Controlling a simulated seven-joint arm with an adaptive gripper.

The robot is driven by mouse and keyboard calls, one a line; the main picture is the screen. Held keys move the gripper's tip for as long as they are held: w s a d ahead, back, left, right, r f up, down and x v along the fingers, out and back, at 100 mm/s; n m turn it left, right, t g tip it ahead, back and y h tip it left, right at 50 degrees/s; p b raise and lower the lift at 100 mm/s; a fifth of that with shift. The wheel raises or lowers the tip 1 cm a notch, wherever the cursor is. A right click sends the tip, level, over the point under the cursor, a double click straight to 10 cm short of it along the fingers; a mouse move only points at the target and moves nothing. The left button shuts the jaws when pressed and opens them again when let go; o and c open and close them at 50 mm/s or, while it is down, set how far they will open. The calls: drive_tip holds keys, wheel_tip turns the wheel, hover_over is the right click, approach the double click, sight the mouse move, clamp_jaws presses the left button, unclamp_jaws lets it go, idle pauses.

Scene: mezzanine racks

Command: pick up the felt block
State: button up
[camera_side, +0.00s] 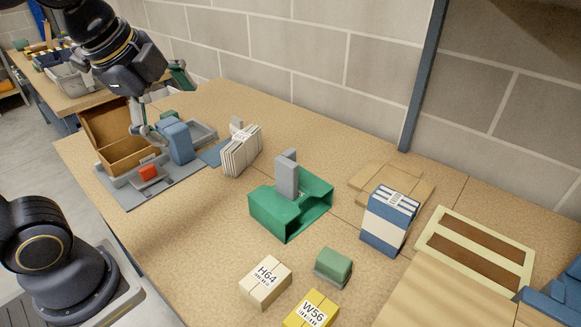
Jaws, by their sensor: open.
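A small green block (333,266) with a soft, matte look lies on the table at the front, right of the cream H64 box. It may be the felt block, but I cannot tell for sure. My gripper (161,109) is open at the upper left, above the grey tray and beside the open brown box. It is far from the green block.
A green bin (262,214) with a grey upright piece (287,176) stands mid-table. Around it are white-edged stacked cards (240,152), a blue-and-white box (389,220), the cream box (265,282) and a yellow W56 box (311,312). A wall runs behind.

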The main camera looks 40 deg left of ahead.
drive_tip(key=w+d+r+m+g, duration=0.1)
drive_tip(key=w+d+m, duration=0.5)
drive_tip(key=m, duration=0.3)
drive_tip(key=m+g, duration=0.4)
drive_tip(key=m, duration=0.8)
hover_over(335, 259)
drive_tip(key=shift+h, duration=0.3)
wheel_tip(335, 259, down, 24)
drive_tip(key=shift+w+a+f, duration=0.1)
drive_tip(key=shift+w+a, duration=0.05)
wheel_tip(335, 259, down, 6)
drive_tip(key=shift+r, duration=0.15)
drive_tip(key=c, duration=1.3)
drive_tip(key=shift+o, duration=0.2)
